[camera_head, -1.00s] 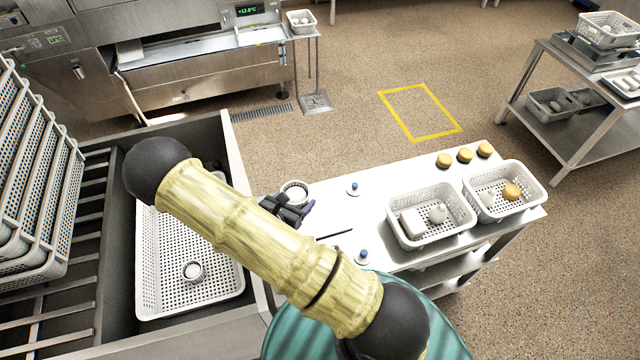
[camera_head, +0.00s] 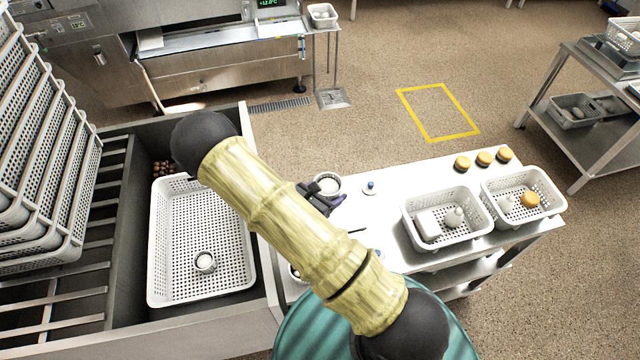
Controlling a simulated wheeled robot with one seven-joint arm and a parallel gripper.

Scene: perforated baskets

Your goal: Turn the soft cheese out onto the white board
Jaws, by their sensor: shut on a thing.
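My gripper (camera_head: 319,199), dark with a purple part, is over the white work surface and partly hidden by my arm. It is shut on a round white mould (camera_head: 327,184), whose open-looking rim shows at its far side. I cannot make out the cheese inside or how far the mould is tilted. The white board (camera_head: 384,217) appears as the pale flat top around and below the gripper; its exact edges are unclear. A similar small round mould (camera_head: 205,262) stands in a large white perforated basket (camera_head: 160,235) at the left.
Two white baskets (camera_head: 409,228) (camera_head: 545,208) with pale and orange items stand on the right. Several orange rounds (camera_head: 484,159) lie behind them. A blue-topped peg (camera_head: 370,187) stands near the gripper. Stacked baskets (camera_head: 45,170) fill the left. Another round item (camera_head: 294,272) is partly hidden by my arm.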

